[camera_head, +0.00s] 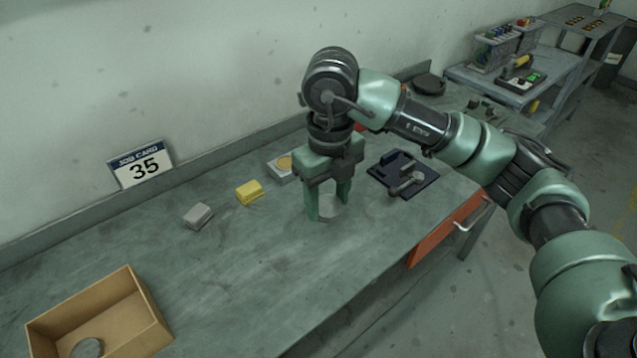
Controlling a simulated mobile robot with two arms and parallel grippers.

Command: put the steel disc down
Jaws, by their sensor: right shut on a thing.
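My right gripper (329,208) points straight down over the middle of the grey workbench (240,260). Its green fingers are shut on the steel disc (328,207), a pale grey round piece that shows between the fingertips. The disc is very low, at or just above the bench top; I cannot tell whether it touches. The fingers hide part of it. My left gripper is not in view.
A dark fixture plate (424,187) with a grey part lies right of the gripper. A pale box (277,173), a yellow block (249,193) and a grey block (198,216) lie left. The bench front is clear.

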